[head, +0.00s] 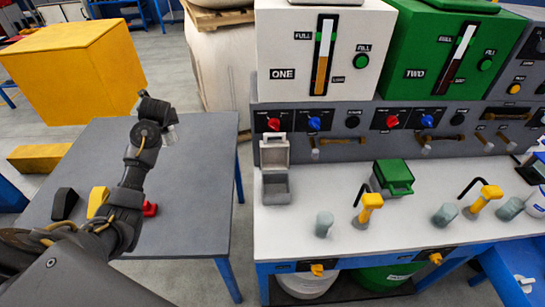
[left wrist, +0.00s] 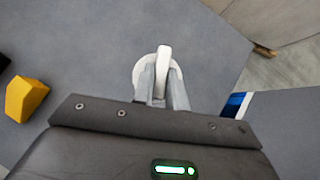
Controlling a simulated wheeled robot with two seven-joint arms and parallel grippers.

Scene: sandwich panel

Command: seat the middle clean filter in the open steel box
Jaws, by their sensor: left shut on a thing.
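My left gripper (head: 170,132) is over the far right part of the grey side table. In the left wrist view its fingers (left wrist: 165,92) are shut on the upright white grip of a round white piece (left wrist: 142,72), which I take for a clean filter. I cannot tell whether that piece touches the table. The open steel box (head: 276,188) stands on the left end of the white bench, lid raised at the back, its inside looking empty. It is to the right of my gripper, across a gap. My right gripper is not in view.
The side table (head: 200,200) also bears a black block (head: 65,203), a yellow block (head: 97,201) and a red piece (head: 150,209). A green box (head: 393,177), grey cylinders and yellow-headed handles stand on the white bench (head: 300,245). A large yellow block (head: 75,70) stands behind.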

